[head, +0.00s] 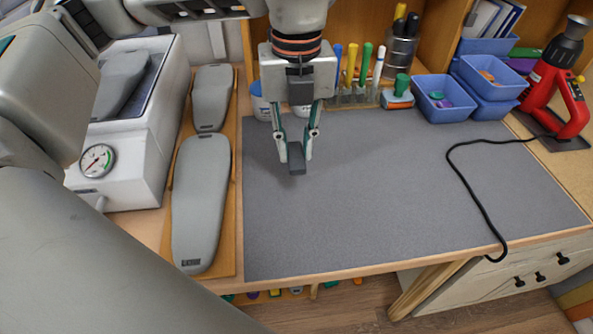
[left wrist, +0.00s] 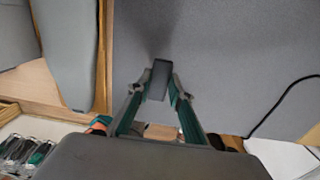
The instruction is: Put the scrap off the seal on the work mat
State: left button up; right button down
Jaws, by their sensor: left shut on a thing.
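The scrap (head: 297,160), a small dark grey block, is between the fingertips of my left gripper (head: 296,146). The gripper is shut on it and points down over the left part of the grey work mat (head: 400,185). In the left wrist view the scrap (left wrist: 159,80) is pinched between both fingertips, with the mat (left wrist: 225,60) behind it. A soft shadow lies on the mat close by; I cannot tell whether the scrap touches the mat. The seal cannot be clearly made out on the white gauge machine (head: 130,165) at left. My right gripper is not in view.
Two grey insole forms (head: 202,200) lie on a wooden board left of the mat. Tools in a rack (head: 350,95), blue bins (head: 443,98) and a red press (head: 560,95) line the back. A black cable (head: 465,180) crosses the mat's right side. The mat's middle is clear.

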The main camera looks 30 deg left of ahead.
aim_at(295, 152)
pick_arm(q)
notch_tip(295, 152, down, 3)
jog(key=shift+f, duration=0.15)
jog(key=shift+f+b, duration=0.3)
jog(key=shift+f, duration=1.6)
jog(key=shift+f, duration=0.15)
jog(key=o, duration=0.7)
jog(key=shift+c, duration=0.2)
